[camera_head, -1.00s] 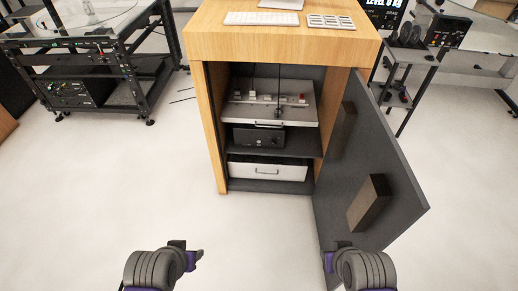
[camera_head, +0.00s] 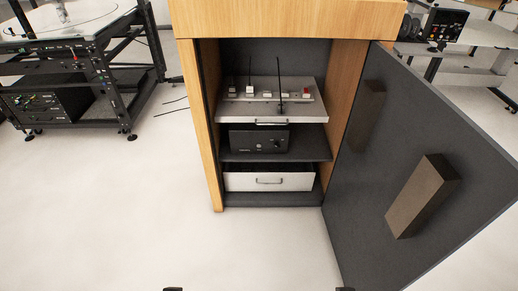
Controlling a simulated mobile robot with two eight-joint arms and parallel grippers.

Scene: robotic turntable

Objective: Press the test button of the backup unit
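An open wooden cabinet (camera_head: 207,120) stands ahead of me. A pale panel (camera_head: 232,108) with several small switches or buttons, one of them red (camera_head: 306,90), and two thin antennas rests on its upper level. A black box (camera_head: 260,140) with a knob sits on the middle shelf. A white drawer-like unit (camera_head: 240,181) with a handle is at the bottom. I cannot tell which is the backup unit, and no test button is readable. Only tiny dark bits of my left gripper (camera_head: 172,289) and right gripper (camera_head: 345,289) show at the bottom edge.
The dark cabinet door (camera_head: 390,130) is swung open to the right, with a brown block (camera_head: 422,195) on its inner face. A black equipment rack (camera_head: 70,90) stands at the left. The pale floor (camera_head: 130,220) in front and to the left is clear.

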